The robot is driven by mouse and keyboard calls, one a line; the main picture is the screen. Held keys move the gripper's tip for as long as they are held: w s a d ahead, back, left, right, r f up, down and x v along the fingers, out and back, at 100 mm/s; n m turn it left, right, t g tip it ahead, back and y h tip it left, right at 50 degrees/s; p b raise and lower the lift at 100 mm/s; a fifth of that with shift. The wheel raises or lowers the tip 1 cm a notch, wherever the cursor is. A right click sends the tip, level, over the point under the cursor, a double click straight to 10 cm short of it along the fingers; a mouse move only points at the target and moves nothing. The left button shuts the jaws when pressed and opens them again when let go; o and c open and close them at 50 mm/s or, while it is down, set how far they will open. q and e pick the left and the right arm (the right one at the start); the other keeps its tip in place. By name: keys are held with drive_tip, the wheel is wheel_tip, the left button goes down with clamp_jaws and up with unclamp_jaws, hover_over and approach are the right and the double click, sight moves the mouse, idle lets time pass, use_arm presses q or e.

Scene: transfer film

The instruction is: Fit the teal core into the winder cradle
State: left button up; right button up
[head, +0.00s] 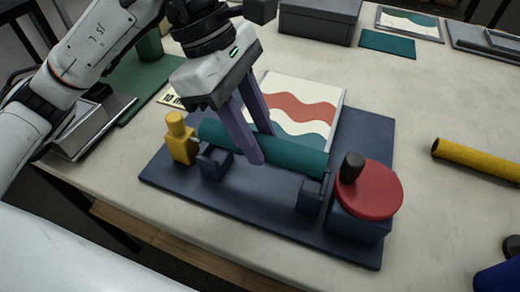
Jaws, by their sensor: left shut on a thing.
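The teal core (302,156) lies lengthwise over the dark blue winder, low along its two cradle blocks. The left block (214,163) and right block (312,195) show beneath it. I cannot tell whether it is fully seated in both. My left gripper (262,148) comes down from above with its purple fingers shut around the core's middle. The winder base (245,205) carries a yellow post (181,140) at the left and a red crank disc (370,187) with a black knob (351,166) at the right. My right gripper is not in view.
A wavy-striped print (300,97) lies behind the core. A yellow tube (478,159) lies on the table (425,105) at the right. A grey box (320,18) and a teal card (388,43) are at the back. A dark blue object (497,277) is at the lower right.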

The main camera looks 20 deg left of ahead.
use_arm(q)
drive_tip(key=shift+f, duration=2.35)
drive_tip(key=shift+f, duration=0.2)
drive_tip(key=o, duration=1.1)
drive_tip(key=shift+w+r, duration=0.1)
drive_tip(key=v, duration=1.2)
drive_tip(key=shift+r, duration=0.2)
